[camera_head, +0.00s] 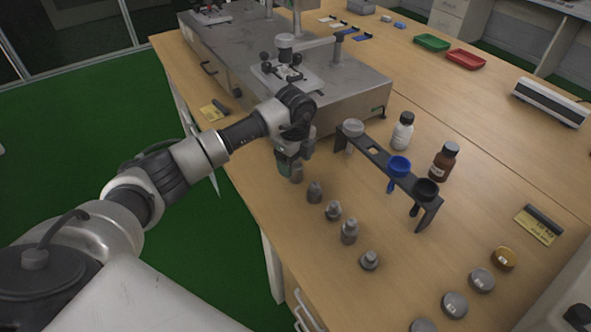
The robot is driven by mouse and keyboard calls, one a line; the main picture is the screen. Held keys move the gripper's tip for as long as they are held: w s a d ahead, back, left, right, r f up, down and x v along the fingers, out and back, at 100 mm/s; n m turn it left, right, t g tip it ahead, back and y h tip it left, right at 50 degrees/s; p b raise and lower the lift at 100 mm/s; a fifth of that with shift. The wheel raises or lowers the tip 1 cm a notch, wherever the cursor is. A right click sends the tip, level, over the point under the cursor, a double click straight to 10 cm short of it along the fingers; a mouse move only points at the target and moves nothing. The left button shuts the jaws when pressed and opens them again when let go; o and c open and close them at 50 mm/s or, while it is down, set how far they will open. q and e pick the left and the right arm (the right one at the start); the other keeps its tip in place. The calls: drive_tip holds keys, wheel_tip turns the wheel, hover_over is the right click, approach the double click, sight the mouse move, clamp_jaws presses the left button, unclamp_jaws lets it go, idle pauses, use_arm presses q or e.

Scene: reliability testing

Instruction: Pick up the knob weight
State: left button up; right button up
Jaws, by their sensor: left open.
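Several grey metal knob weights stand in a slanting row on the wooden table. From far to near these are one knob weight (314,192), a smaller one (333,211), a taller one (349,232) and a low one (370,261). My left gripper (290,173) points down at the far end of this row, close to the table. It is open. A grey shape at its fingertips may be a finger or another weight; I cannot tell. My right gripper is not in view.
A black rack (388,172) with funnels stands right of the weights. A white bottle (402,131) and a brown bottle (444,162) are behind it. Round disc weights (481,280) lie at front right. A large metal-topped unit (345,85) stands behind my gripper.

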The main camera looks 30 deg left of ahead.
sight(295, 169)
use_arm(q)
drive_tip(key=shift+w+f, duration=0.1)
drive_tip(key=shift+f, duration=1.4)
drive_tip(key=shift+r, duration=0.1)
clamp_jaws()
